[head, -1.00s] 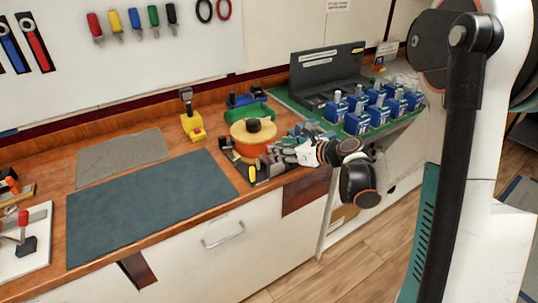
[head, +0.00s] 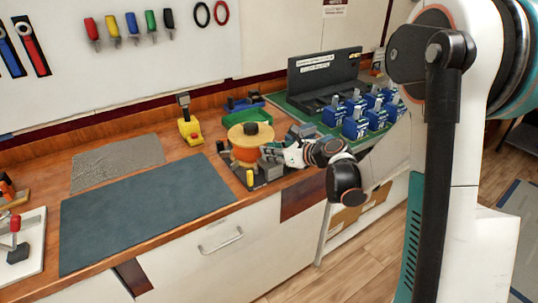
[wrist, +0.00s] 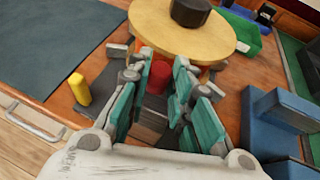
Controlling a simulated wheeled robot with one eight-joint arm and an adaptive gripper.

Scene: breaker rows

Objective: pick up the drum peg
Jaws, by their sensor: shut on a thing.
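The drum (head: 250,152) is a round orange and yellow spool with a black knob on top, on a dark base on the bench. In the wrist view, the drum's pale yellow top (wrist: 185,32) is just beyond my fingers. The drum peg, a short red peg (wrist: 158,77), stands upright between my teal-padded fingers, close against the drum. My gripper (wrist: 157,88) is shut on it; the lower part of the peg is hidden. In the head view my gripper (head: 272,152) is at the drum's right side, and the red peg cannot be made out.
A yellow peg (wrist: 79,89) stands left of my fingers on the dark base. Blue breaker blocks (head: 356,122) stand to the right, and a green tray (head: 247,115) is behind the drum. The dark mat (head: 145,212) at left is clear.

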